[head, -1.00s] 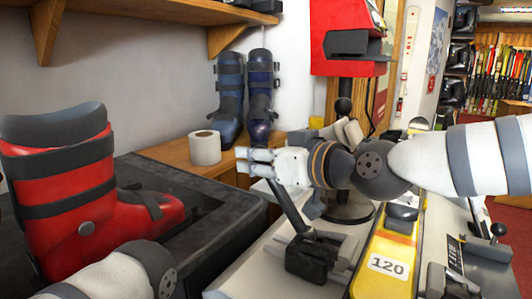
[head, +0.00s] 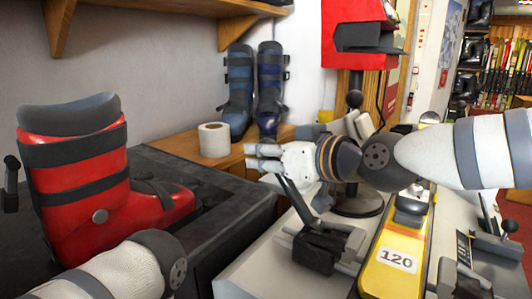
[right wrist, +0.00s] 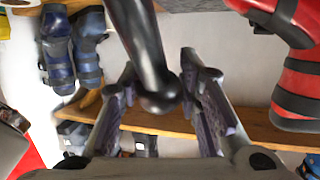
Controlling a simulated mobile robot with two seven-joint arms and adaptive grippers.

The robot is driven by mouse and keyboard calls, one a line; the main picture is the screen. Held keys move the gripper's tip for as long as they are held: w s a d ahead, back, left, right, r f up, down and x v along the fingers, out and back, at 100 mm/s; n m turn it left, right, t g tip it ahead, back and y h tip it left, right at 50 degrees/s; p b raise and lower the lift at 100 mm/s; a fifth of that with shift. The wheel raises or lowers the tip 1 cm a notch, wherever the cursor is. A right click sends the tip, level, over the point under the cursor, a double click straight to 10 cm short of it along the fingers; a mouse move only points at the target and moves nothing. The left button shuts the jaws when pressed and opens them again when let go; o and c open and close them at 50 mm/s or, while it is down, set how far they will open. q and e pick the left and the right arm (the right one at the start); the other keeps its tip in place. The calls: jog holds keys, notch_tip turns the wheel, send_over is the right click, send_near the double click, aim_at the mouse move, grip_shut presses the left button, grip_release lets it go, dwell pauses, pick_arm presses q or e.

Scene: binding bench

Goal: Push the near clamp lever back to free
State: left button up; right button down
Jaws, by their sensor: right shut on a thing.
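The near clamp (head: 330,246) sits on the pale bench left of the yellow ski-like piece marked 120. Its dark lever (head: 292,198) leans up and left, its upper end close to my right gripper. My right gripper (head: 262,158) reaches in from the right, its pale fingers pointing left. In the right wrist view, the black lever (right wrist: 140,45) comes down from the top, its rounded end between the fingers (right wrist: 160,108) of my gripper. The gripper is shut on the lever, though gaps show beside it. My left forearm shows at bottom left; its gripper is out of view.
The yellow piece (head: 400,240) runs along the bench. A red boot (head: 75,170) stands at left on a dark surface. A paper roll (head: 213,140) and blue boots (head: 240,90) stand behind on a wooden ledge. A red machine (head: 360,35) is at back. Another lever (head: 508,228) is at right.

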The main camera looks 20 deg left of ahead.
jog(key=shift+s+f, duration=0.1)
jog(key=shift+f, duration=0.75)
jog(key=c, duration=1.4)
grip_release()
jog(key=shift+d, duration=0.1)
jog(key=shift+o, duration=1.2)
jog(key=shift+d+r, duration=0.15)
jog(key=shift+r, duration=0.3)
jog(key=v, duration=1.2)
